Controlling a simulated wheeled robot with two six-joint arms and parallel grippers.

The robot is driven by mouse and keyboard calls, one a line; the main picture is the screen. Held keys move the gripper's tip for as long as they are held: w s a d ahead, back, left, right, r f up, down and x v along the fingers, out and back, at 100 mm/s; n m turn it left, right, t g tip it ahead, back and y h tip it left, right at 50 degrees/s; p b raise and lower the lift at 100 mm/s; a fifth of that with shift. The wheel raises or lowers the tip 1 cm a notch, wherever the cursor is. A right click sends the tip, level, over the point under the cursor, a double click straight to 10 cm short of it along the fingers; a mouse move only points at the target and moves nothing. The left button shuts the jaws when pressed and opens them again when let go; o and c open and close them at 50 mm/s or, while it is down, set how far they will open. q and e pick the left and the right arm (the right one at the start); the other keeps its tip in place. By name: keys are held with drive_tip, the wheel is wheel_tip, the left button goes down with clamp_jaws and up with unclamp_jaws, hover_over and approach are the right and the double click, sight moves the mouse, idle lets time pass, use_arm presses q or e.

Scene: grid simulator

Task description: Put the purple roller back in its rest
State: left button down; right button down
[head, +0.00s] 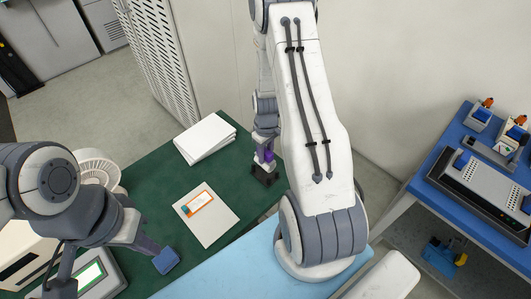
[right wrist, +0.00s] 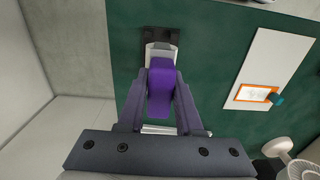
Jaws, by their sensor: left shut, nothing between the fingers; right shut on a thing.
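The purple roller (right wrist: 161,90) is between the two fingers of my right gripper (right wrist: 160,76), which is shut on it. In the head view the purple roller (head: 265,155) shows small below my right wrist, partly covered by the gripper (head: 264,158). A black rest (head: 264,175) stands directly below it near the green table's right edge. In the right wrist view the dark rest (right wrist: 161,34) shows just beyond a light grey part at the roller's far end. I cannot tell whether the roller touches the rest. My left gripper (head: 152,249) is shut and empty at lower left.
On the green table (head: 146,178) lie a white stack (head: 204,138), a sheet with an orange label (head: 206,214) and a blue block (head: 166,260) by my left gripper. A white fan (head: 97,168) stands left. A blue-topped bench (head: 437,165) stands right.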

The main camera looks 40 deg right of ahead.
sight(266, 164)
drive_tip(key=shift+f+b, duration=1.75)
drive_tip(key=shift+f, duration=0.75)
drive_tip(key=shift+f+b, duration=0.3)
drive_tip(key=shift+f, duration=0.1)
drive_tip(key=c, duration=0.5)
unclamp_jaws()
wheel_tip(266, 164, up, 11)
drive_tip(key=shift+d+f+b, duration=0.1)
drive_tip(key=shift+f+b, duration=0.1)
drive_tip(key=shift+b, duration=0.15)
